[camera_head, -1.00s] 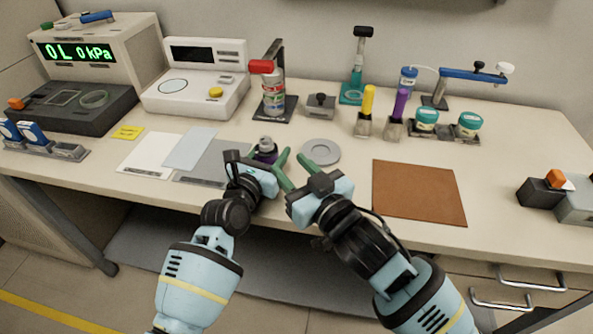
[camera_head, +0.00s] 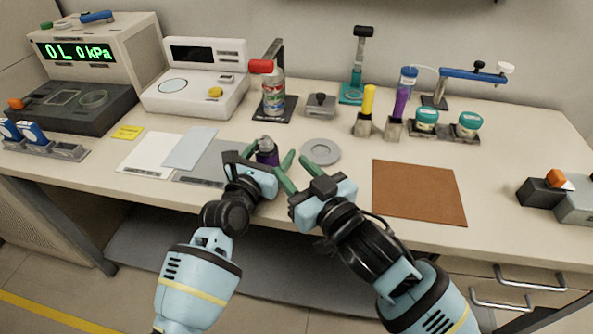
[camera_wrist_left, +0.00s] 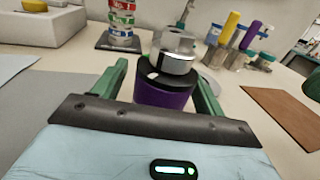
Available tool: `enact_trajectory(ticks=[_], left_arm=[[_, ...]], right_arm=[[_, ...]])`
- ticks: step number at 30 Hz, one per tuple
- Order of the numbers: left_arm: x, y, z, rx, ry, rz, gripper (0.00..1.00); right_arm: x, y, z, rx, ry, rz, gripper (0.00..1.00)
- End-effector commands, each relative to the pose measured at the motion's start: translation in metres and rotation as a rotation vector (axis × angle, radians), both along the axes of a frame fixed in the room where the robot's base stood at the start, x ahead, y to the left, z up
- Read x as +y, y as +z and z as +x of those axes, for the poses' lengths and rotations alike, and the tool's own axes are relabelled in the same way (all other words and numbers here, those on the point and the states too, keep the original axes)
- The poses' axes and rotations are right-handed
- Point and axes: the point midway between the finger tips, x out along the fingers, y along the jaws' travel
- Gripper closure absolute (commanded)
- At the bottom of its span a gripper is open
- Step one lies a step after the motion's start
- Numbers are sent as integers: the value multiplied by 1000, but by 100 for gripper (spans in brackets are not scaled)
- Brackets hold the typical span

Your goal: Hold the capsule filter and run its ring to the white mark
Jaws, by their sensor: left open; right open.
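The capsule filter (camera_head: 266,151) stands upright on the table near the front, with a purple body, a black collar and a grey metal top. In the left wrist view the filter (camera_wrist_left: 165,94) sits between my left fingers, and its silver ring (camera_wrist_left: 178,62) shows a white mark on the black collar below. My left gripper (camera_head: 262,160) is open around the filter, with a finger on each side; gaps show beside the body. My right gripper (camera_head: 283,174) is open and empty, just right of the filter and apart from it.
A round grey dish (camera_head: 320,152) lies right of the filter, and a brown mat (camera_head: 419,192) farther right. Grey and white sheets (camera_head: 150,156) lie to the left. A stand with a can (camera_head: 273,92) and a small metal block (camera_head: 320,106) are behind.

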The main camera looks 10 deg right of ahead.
Motion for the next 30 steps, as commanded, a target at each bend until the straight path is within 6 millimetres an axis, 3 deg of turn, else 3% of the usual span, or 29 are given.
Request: enact_trajectory(ticks=[21,30], left_arm=[[49,-1,-87,3,1,-1,28],[57,-1,-102,2,0,1,28]], right_arm=[[0,0,0,0,0,0,58],[0,0,0,0,0,0,58]])
